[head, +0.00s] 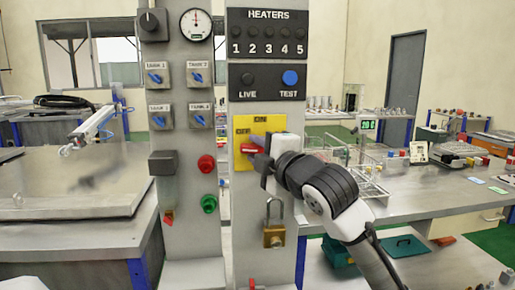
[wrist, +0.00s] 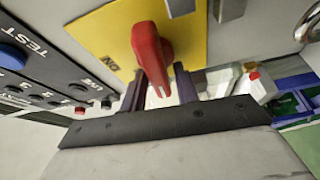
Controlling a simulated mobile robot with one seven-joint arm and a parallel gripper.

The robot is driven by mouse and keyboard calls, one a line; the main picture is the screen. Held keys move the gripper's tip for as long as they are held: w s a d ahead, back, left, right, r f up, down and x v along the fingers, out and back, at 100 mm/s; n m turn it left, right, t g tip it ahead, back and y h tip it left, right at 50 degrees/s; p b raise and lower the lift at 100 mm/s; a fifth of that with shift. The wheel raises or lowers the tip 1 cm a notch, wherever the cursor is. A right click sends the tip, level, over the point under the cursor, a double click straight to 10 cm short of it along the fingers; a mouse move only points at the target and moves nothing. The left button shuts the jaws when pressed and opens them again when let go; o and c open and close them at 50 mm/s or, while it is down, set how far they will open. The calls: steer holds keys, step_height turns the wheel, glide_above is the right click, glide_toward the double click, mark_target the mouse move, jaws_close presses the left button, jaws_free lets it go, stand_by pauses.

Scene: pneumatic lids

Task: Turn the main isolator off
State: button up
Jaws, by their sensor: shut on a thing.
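The main isolator is a yellow plate (head: 271,124) marked ON and OFF, on the right-hand grey column. Its red handle (head: 249,149) shows below the OFF mark, partly hidden by my gripper (head: 262,160). In the wrist view the red handle (wrist: 150,45) stands out from the yellow plate (wrist: 105,32), and its end lies between the two dark fingers of my gripper (wrist: 163,88). My gripper is shut on the handle. The ON mark shows beside it in the wrist view; the OFF mark does not. The handle's exact angle is hard to tell.
A brass padlock (head: 274,237) hangs below the isolator. The heater panel (head: 267,80) with its blue TEST button (head: 290,78) is above. Red (head: 206,163) and green (head: 209,203) knobs sit on the left column. A bench (head: 420,192) with racks stands at the right.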

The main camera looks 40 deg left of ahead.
steer(key=shift+w+d+r+n, duration=0.1)
steer(key=shift+w+d+n, duration=0.05)
steer(key=shift+w+n, duration=0.3)
stand_by(0.3)
steer(key=o, duration=0.6)
steer(key=shift+c, duration=0.2)
steer(key=shift+o, duration=0.7)
steer(key=shift+s, duration=0.15)
steer(key=b+v, duration=0.2)
steer(key=v, duration=1.1)
steer(key=shift+d+b, duration=0.35)
steer(key=shift+b, duration=0.05)
